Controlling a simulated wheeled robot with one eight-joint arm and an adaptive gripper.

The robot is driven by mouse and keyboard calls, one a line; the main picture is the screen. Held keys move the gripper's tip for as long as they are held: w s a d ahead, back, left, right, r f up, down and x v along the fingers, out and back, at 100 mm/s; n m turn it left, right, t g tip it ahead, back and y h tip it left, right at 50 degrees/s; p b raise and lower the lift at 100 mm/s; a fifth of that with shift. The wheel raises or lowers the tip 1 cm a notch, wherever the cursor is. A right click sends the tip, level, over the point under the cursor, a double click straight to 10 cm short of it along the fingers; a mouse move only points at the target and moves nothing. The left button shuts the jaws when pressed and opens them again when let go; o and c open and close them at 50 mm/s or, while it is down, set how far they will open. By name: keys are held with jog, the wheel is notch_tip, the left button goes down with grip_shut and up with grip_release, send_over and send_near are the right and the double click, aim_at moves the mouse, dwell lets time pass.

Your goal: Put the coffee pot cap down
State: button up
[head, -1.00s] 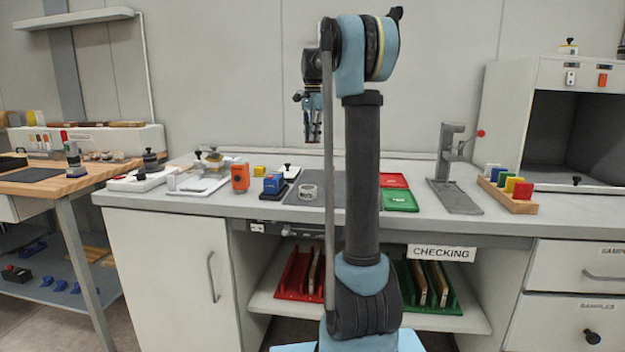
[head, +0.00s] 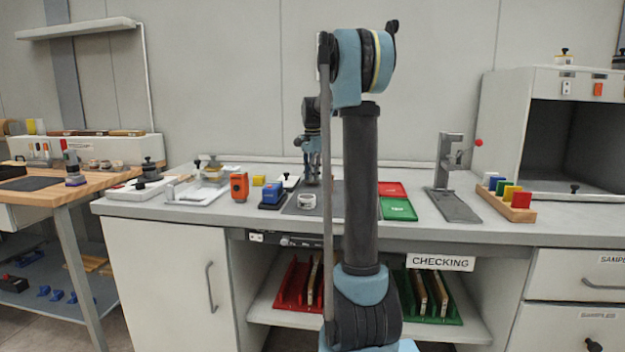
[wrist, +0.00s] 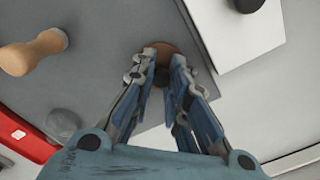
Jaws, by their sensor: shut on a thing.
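My gripper (wrist: 164,68) is shut on the coffee pot cap (wrist: 161,48), a small brown disc seen between the fingertips in the wrist view. The fingers hide part of it. In the head view my gripper (head: 312,174) is low over the back of the dark grey mat (head: 291,210), behind a white ring-shaped piece. The cap cannot be made out there. I cannot tell whether it touches the surface.
A blue block (head: 272,194) and an orange device (head: 239,187) stand left of the mat. Red (head: 391,188) and green (head: 398,209) trays lie on its right. A wooden-handled tool (wrist: 32,52) shows left in the wrist view.

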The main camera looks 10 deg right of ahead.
jog(key=shift+f, duration=0.5)
jog(key=shift+f, duration=0.1)
jog(key=o, duration=0.7)
jog(key=shift+c, duration=0.2)
notch_tip(320, 180, up, 12)
jog(key=shift+s, duration=0.15)
